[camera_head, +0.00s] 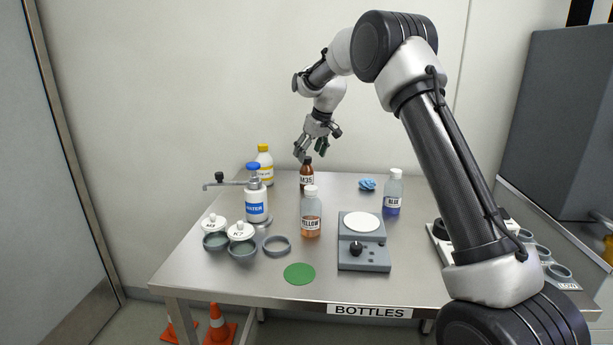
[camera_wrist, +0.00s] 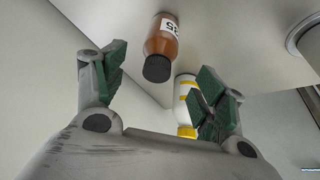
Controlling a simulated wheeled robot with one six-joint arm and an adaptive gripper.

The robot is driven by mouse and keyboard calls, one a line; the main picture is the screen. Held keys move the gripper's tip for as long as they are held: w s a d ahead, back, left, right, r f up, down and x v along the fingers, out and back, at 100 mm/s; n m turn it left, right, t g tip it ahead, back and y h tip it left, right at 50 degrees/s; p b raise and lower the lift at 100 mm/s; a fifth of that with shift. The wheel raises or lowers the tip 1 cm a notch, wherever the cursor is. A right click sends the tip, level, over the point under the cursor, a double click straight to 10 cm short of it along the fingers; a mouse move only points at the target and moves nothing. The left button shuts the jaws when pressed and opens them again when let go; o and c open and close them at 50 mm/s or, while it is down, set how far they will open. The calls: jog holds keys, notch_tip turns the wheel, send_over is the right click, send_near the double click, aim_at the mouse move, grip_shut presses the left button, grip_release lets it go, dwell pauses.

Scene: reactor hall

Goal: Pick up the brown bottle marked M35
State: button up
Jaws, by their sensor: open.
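The brown bottle marked M35 (camera_head: 306,179) stands upright at the back of the steel table, with a dark cap and a white label. In the wrist view the brown bottle (camera_wrist: 163,42) shows beyond the gap between the fingers, its black cap toward me and part of its label visible. My gripper (camera_head: 311,150) is above the bottle, its fingers apart and close to the cap in the head view. In the wrist view my gripper (camera_wrist: 158,90) shows two green-padded fingers spread wide with nothing between them.
A blue crumpled item (camera_head: 367,184) lies right of M35. A green disc (camera_head: 299,273) lies in front.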

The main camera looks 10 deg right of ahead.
aim_at(304, 166)
jog(key=x, duration=0.7)
jog(key=shift+w+a+f, duration=0.1)
jog(key=shift+w+f, duration=0.05)
jog(key=shift+w, duration=0.3)
jog(key=shift+c, duration=0.4)
jog(key=c, duration=1.1)
